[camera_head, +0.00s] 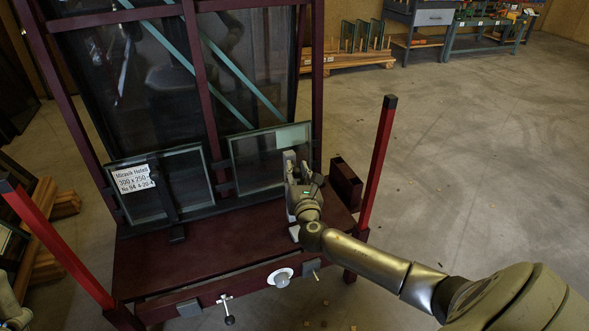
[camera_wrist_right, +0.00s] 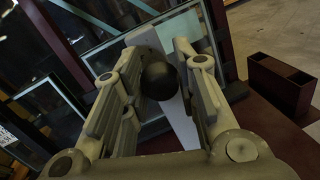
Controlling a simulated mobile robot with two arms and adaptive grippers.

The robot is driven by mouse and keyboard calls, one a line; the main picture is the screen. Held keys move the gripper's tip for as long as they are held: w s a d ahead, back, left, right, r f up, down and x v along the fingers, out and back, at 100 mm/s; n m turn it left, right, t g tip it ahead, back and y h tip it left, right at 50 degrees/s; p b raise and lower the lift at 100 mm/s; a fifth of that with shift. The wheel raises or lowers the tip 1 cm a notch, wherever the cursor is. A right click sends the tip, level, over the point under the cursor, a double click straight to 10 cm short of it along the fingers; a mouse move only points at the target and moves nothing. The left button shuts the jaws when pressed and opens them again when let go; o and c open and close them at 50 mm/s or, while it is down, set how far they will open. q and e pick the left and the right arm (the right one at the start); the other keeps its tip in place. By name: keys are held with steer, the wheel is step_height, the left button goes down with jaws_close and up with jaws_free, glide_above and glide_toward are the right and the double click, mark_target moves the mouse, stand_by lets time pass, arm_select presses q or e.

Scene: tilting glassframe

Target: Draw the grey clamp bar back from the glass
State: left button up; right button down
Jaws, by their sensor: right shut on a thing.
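The grey clamp bar (camera_head: 289,160) stands upright in front of the right small glass pane (camera_head: 255,160), at the frame's lower ledge. In the right wrist view the pale bar (camera_wrist_right: 186,130) runs behind a dark round knob (camera_wrist_right: 158,78). My right gripper (camera_head: 302,176) reaches in from the lower right and covers much of the bar. In the right wrist view its fingers (camera_wrist_right: 160,55) are closed around the knob. Whether the bar touches the glass is hidden. My left gripper cannot be made out.
A second small pane with a white label (camera_head: 135,179) stands at left behind a dark clamp (camera_head: 175,215). Red posts (camera_head: 378,150) (camera_head: 60,245) rise at both sides. A dark open box (camera_head: 345,184) sits right of the gripper.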

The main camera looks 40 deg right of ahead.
steer(key=shift+s+a+f, duration=0.1)
steer(key=shift+a+f, duration=0.05)
steer(key=shift+f, duration=0.1)
steer(key=c, duration=1.5)
jaws_free()
steer(key=o, duration=0.4)
steer(key=shift+s+r, duration=0.15)
steer(key=shift+r, duration=0.05)
steer(key=shift+s, duration=0.1)
steer(key=v, duration=1.1)
steer(key=shift+s, duration=0.35)
steer(key=shift+a, duration=0.15)
